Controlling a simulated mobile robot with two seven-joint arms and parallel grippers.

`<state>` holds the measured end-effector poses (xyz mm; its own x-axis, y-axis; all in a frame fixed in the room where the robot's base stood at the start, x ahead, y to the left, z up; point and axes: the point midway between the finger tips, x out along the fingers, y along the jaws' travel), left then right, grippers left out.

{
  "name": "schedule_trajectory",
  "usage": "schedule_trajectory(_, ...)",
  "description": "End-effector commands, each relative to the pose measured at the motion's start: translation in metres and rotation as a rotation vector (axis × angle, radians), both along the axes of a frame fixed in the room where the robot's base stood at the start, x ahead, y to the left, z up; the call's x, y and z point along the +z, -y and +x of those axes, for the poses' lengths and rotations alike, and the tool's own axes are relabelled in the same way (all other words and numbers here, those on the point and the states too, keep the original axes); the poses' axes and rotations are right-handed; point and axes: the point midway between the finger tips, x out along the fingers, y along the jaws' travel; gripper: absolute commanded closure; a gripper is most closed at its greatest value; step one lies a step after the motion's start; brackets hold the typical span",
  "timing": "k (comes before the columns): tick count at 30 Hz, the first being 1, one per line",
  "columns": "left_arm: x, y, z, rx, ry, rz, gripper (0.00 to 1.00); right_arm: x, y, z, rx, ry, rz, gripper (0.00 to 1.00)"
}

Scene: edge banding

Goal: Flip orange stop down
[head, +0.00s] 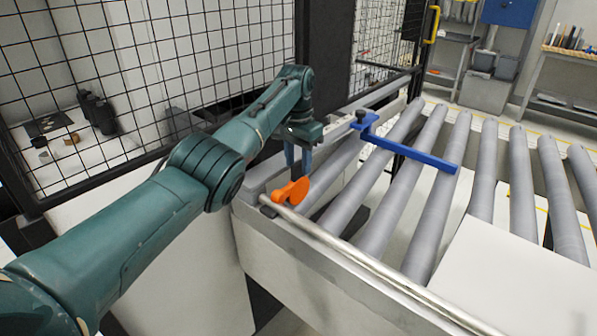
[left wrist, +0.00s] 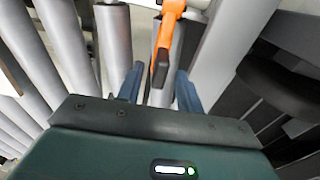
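The orange stop (head: 291,191) is a paddle with a round end, mounted at the near rail at the left end of the roller conveyor. It appears raised, its round end standing above the rollers. My left gripper (head: 299,172) points down just behind and above it. In the left wrist view the orange stop (left wrist: 165,48) reaches toward the gap between the two blue-grey fingers of my left gripper (left wrist: 160,88). The fingers are apart and the gripper is open. I cannot tell whether a finger touches the stop. My right gripper is not in view.
A blue bar (head: 410,150) stretches over the grey rollers (head: 432,225) from the far rail. A white panel (head: 510,275) lies on the rollers at the right. A black mesh fence (head: 190,70) stands behind my left arm. The metal rail (head: 370,262) edges the conveyor's near side.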

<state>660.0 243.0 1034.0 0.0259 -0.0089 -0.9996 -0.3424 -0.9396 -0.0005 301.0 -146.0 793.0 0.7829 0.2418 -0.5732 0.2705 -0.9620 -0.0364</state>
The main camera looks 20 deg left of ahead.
Motion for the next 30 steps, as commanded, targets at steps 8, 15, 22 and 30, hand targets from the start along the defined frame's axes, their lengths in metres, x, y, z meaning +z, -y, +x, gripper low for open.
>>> schedule_trajectory(8, 0.061, 0.000, -0.001, 0.000, 0.003, -0.001, 0.64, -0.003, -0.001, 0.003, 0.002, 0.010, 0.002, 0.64)
schedule_trajectory(15, 0.085, 0.000, -0.003, 0.000, -0.001, -0.001, 0.64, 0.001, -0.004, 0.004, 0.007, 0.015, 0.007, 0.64)
schedule_trajectory(22, 0.088, 0.000, -0.003, -0.001, -0.001, -0.001, 0.64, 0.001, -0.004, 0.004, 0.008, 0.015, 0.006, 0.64)
schedule_trajectory(30, 0.087, 0.000, -0.003, 0.000, -0.001, -0.001, 0.64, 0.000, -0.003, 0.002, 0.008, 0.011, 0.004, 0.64)
